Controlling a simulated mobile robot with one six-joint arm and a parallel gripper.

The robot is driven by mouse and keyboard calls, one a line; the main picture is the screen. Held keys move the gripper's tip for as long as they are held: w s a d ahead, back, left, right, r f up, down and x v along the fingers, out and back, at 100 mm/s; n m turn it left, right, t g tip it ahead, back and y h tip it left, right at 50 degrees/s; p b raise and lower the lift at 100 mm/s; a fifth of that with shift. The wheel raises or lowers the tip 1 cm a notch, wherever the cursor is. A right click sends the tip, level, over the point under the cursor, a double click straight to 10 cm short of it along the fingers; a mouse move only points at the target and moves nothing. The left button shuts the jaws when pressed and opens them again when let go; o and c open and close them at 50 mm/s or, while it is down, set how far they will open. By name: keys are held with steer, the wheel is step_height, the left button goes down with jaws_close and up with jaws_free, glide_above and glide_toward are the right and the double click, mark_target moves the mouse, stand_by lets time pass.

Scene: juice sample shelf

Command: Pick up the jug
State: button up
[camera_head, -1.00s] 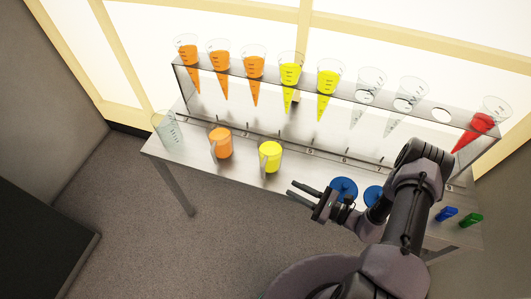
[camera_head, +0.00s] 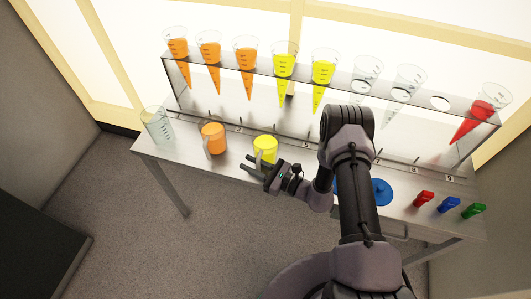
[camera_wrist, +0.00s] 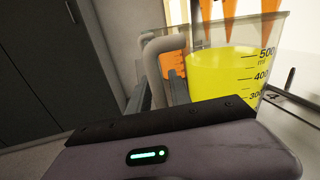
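The yellow jug (camera_head: 265,145) stands upright on the table, holding yellow liquid. It fills the right of the wrist view (camera_wrist: 225,75), with its pale handle (camera_wrist: 150,55) facing my gripper. My gripper (camera_head: 249,166) is open, its fingers apart at the near side of the jug. In the wrist view the fingers (camera_wrist: 160,90) point at the handle; I cannot tell whether they touch it. The orange jug (camera_head: 213,135) stands to the left, partly behind the yellow jug in the wrist view. A clear jug (camera_head: 157,124) stands at the left end.
A rack (camera_head: 300,80) behind holds several cones with orange, yellow and red contents, some empty. A blue disc-shaped item (camera_head: 382,190) is right of my arm. Red (camera_head: 424,199), blue (camera_head: 449,205) and green (camera_head: 473,211) blocks lie at the right.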

jaws_close()
stand_by(1.4)
